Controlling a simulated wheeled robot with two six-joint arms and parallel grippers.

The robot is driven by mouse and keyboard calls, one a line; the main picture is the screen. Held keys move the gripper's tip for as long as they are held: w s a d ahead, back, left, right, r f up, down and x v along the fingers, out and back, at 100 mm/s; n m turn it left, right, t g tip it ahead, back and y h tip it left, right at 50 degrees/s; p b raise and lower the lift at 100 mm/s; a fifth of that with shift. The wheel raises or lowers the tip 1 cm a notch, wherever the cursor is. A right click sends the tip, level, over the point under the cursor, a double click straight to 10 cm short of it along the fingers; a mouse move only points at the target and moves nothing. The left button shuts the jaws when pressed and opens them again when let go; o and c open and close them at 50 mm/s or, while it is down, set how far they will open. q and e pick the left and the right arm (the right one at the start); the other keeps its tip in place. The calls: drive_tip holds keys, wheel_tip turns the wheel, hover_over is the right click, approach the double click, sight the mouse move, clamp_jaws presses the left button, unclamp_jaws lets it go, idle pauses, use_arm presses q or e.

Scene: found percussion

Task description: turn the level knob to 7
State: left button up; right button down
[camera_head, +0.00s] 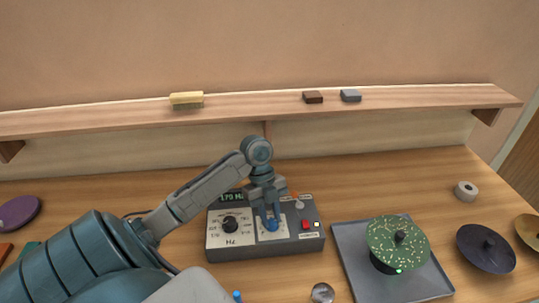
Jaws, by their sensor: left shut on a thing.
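A grey control box (237,247) with a light front panel stands on the table in the middle. It has a black knob (230,225) on its left side and a display reading about "179 Hz". My left gripper (271,222) points down at the middle of the box and is shut on a blue knob (272,224) there, which I take to be the level knob. The fingers cover much of that knob, and its scale is too small to read. My right gripper is out of view.
A grey tray (349,237) holding a speckled green disc (398,243) is right of the box. Dark (486,248) and brass discs and a tape roll (466,190) lie farther right. A metal ball (322,292) is in front. A wooden shelf (250,104) runs behind.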

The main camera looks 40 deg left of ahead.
use_arm(q)
drive_tip(key=shift+d+f+m+g, duration=0.15)
drive_tip(key=shift+m+g, duration=0.15)
drive_tip(key=shift+m, duration=0.2)
drive_tip(key=o, duration=1)
drive_tip(key=p+v, duration=0.8)
drive_tip(key=v, duration=0.3)
drive_tip(key=shift+d, duration=0.1)
drive_tip(key=shift+f, duration=0.1)
